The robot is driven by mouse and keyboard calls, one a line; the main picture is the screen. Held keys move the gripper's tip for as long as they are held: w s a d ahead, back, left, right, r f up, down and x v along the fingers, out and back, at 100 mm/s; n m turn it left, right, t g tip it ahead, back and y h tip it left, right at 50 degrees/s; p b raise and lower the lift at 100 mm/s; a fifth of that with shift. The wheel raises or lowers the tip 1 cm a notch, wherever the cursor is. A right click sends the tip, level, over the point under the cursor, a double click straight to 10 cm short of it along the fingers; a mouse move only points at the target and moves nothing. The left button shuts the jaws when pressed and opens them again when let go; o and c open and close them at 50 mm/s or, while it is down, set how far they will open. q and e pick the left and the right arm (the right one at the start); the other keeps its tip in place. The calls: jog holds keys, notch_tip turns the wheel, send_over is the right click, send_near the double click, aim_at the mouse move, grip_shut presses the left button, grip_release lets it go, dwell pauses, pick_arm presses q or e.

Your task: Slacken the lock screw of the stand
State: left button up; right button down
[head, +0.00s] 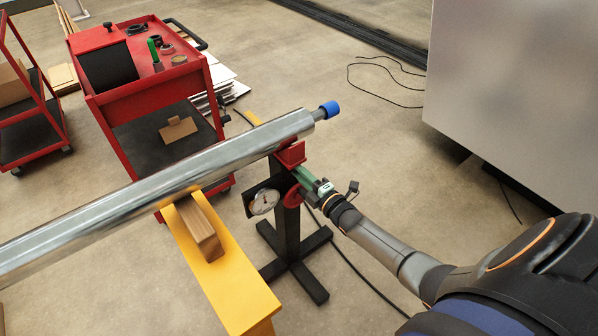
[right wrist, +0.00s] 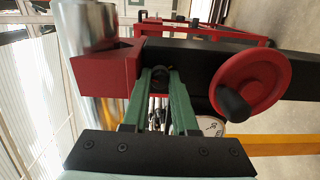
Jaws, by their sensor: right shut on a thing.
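The black stand (head: 289,226) stands upright on a cross-shaped foot, with a red V-shaped head (head: 291,153) under the end of a steel roller (head: 160,172). My right gripper (head: 302,178) is at the upper part of the post, just below the head. In the right wrist view its green fingers (right wrist: 157,84) are shut on a small dark part at the post, the lock screw (right wrist: 160,76), mostly hidden between the fingertips. A red handwheel (right wrist: 251,82) with a black knob is on the post to the right of the fingers, apart from them. My left gripper is not in view.
A round dial gauge (head: 264,201) is beside the post. A yellow beam (head: 222,270) with a wooden block (head: 200,228) is under the roller. A red cart (head: 146,78) with tools is behind. A large grey cabinet (head: 515,90) stands right. Floor between is mostly clear, with cables.

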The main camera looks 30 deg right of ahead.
jog(key=shift+n, duration=0.5)
jog(key=c, duration=0.7)
grip_release()
jog(key=shift+w+r, duration=0.1)
